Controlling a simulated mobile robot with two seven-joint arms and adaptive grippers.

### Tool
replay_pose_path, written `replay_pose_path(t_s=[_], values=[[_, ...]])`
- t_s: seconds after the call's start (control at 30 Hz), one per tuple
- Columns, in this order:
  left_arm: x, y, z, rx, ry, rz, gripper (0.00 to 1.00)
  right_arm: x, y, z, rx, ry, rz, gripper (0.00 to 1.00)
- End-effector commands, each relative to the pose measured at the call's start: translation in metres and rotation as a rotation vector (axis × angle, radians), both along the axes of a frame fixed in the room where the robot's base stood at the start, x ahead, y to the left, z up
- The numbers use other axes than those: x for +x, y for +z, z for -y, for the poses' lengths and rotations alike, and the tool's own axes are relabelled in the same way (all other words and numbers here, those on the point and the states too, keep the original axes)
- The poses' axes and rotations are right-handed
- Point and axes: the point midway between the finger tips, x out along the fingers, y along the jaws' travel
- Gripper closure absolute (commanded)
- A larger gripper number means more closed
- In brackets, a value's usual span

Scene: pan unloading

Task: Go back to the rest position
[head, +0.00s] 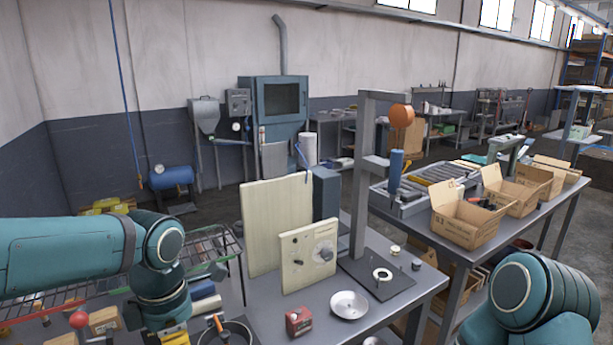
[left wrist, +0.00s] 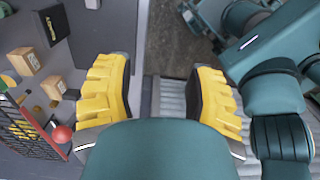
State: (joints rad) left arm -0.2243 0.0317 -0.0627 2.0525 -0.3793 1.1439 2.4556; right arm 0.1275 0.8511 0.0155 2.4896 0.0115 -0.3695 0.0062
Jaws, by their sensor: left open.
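My left gripper (left wrist: 163,70) shows in the left wrist view with its two yellow fingers wide apart and nothing between them. In the head view its yellow parts (head: 174,335) are at the bottom edge, below my left wrist, left of a dark round pan (head: 243,328). The pan is cut off by the bottom edge; an orange-handled item stands in it. My right arm shows at the lower right of the head view, but its gripper is out of view.
A cream panel with dials (head: 308,255) and a taller plain board stand on the table. A grey post fixture (head: 361,200) stands behind the dish. Open cardboard boxes (head: 466,219) line the right bench.

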Motion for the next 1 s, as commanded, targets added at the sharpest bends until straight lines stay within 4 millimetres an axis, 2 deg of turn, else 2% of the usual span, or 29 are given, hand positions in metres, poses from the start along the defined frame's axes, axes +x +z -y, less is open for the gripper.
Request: replay_pose_path(t_s=[0.03,0.1,0.3,0.5,0.67,0.8,1.0], values=[[0.000,0.000,0.000,0.000,0.000,0.000,0.46,0.000,0.000,0.000,0.000,0.000,0.000,0.53],[0.006,-0.035,0.010,-0.029,-0.124,-0.007,0.46,0.000,-0.008,0.000,0.000,0.001,-0.001,0.53],[0.018,-0.115,0.036,-0.112,-0.465,0.023,0.46,-0.001,-0.024,-0.001,0.001,0.005,-0.002,0.53],[0.018,-0.208,0.063,-0.195,-0.843,0.099,0.46,-0.003,-0.043,-0.001,0.002,0.010,-0.006,0.53],[0.008,-0.280,0.080,-0.231,-1.132,0.187,0.46,-0.004,-0.058,-0.001,0.002,0.014,-0.007,0.53],[-0.008,-0.337,0.092,-0.231,-1.368,0.269,0.46,-0.005,-0.071,-0.001,0.003,0.017,-0.009,0.53],[-0.036,-0.407,0.101,-0.174,-1.678,0.372,0.46,-0.006,-0.089,-0.002,0.003,0.021,-0.012,0.53]])
